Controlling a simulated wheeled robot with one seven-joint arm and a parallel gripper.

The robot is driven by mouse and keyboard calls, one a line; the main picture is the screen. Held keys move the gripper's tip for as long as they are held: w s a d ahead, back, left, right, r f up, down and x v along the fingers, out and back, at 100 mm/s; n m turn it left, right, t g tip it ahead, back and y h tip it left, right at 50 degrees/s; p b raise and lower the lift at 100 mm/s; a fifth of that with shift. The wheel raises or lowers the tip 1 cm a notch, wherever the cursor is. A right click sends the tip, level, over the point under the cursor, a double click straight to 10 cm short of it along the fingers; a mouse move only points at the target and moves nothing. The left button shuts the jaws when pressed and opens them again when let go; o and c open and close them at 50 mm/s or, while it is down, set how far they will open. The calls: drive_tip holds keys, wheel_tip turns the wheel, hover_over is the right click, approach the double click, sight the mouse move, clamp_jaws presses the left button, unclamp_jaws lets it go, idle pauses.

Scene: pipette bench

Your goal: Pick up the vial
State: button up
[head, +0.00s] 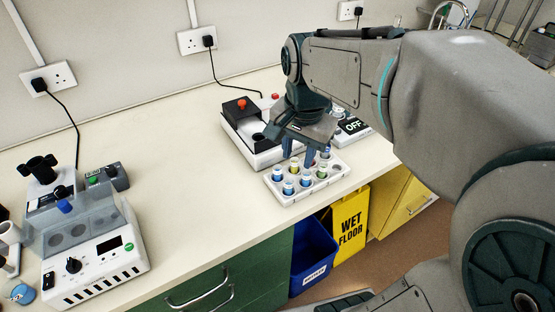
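Several small vials stand upright in a white rack (300,192) near the front edge of the bench. A blue-capped vial (288,188) is at the front, and another blue vial (278,171) is at the left. A green-marked vial (321,172) stands at the right. My gripper (299,155) points down over the back part of the rack. Its two blue fingers are apart, with a gap between them. The back vials are partly hidden by the fingers, and I cannot tell whether the fingers touch any.
Another machine (97,262) is at the left. The bench (185,190) between is clear. A blue bin (313,255) and yellow sign (350,224) stand below.

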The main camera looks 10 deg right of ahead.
drive_tip(key=w+f+m+g+b, duration=0.1)
drive_tip(key=w+f+m+b, duration=0.1)
drive_tip(key=w+m, duration=0.4)
hover_over(289, 181)
wheel_tip(289, 181, down, 8)
drive_tip(key=shift+m, duration=0.3)
drive_tip(key=shift+s+a+f, duration=0.1)
drive_tip(key=shift+s+f, duration=0.15)
drive_tip(key=shift+f, duration=1.1)
drive_tip(key=shift+s+a+f, duration=0.1)
drive_tip(key=shift+s+f, duration=0.1)
drive_tip(key=shift+f, duration=1.15)
clamp_jaws()
